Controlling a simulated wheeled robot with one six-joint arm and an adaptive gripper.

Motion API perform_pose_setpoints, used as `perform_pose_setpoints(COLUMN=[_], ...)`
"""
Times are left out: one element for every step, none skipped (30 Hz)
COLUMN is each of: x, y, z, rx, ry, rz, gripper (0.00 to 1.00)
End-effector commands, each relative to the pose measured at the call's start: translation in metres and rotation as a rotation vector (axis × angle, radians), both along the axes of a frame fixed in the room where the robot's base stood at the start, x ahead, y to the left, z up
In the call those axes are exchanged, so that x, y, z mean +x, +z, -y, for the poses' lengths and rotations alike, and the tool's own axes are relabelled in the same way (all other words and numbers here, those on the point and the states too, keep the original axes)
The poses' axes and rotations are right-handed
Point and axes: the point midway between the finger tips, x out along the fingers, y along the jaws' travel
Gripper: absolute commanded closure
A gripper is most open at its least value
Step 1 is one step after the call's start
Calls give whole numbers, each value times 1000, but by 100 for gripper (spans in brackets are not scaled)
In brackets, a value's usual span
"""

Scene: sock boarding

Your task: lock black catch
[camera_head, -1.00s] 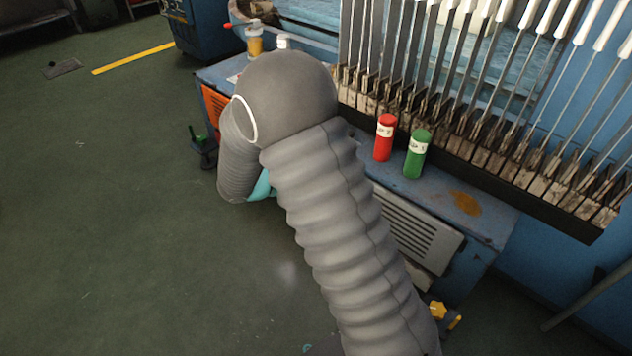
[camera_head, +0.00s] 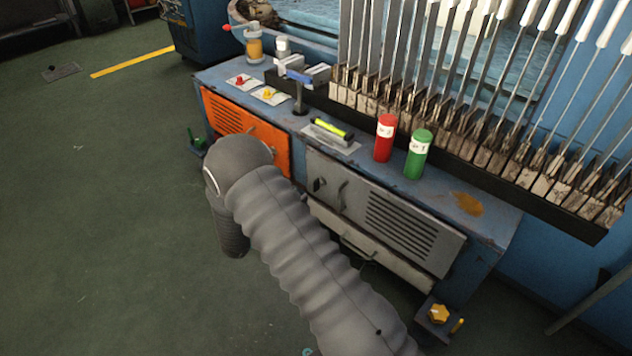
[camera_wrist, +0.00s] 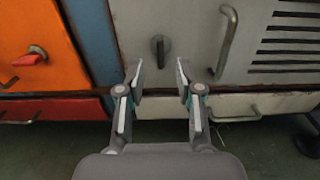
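The black catch (camera_wrist: 158,51) is a small dark knob on the grey cabinet door (camera_wrist: 188,30). Its grip looks upright in the wrist view. It also shows as a small dark spot at the left of the grey door in the head view (camera_head: 319,184). My gripper (camera_wrist: 160,74) is open and empty, with its two fingers apart below and to either side of the catch in the wrist view. I cannot tell how far the tips are from the door. The arm hides the gripper in the head view.
A bar handle (camera_wrist: 226,40) stands just right of the catch. An orange door (camera_wrist: 35,22) with a red catch (camera_wrist: 32,56) is on the left. Drawers (camera_wrist: 258,106) lie below. Red (camera_head: 384,138) and green (camera_head: 418,155) bottles stand on the bench. Open floor lies left.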

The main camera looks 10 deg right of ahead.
Motion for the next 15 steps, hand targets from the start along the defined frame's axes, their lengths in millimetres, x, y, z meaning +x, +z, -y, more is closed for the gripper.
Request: perform_pose_setpoints(x=[6, 9, 13, 17, 20, 24, 27, 30, 34, 37, 39, 42, 44, 46, 48], y=[0, 0, 0, 0, 0, 0, 0, 0, 0, 0, 0, 0, 0, 0, 0], z=[10, 14, 21, 25, 30, 36, 40, 44, 49, 52, 56, 60, 63, 65, 67], rx=[0, 0, 0, 0, 0, -1, 0, 0, 0, 0, 0, 0, 0, 0, 0], ry=[-4, -4, -4, -4, -5, -4, -4, -4, -3, -3, -4, -3, -3, -2, -2], rz=[0, 0, 0, 0, 0, 1, 0, 0, 0, 0, 0, 0, 0, 0, 0], gripper=[65, 65, 65, 65, 65, 65, 65, 65, 65, 65, 65, 65, 65, 65, 65])
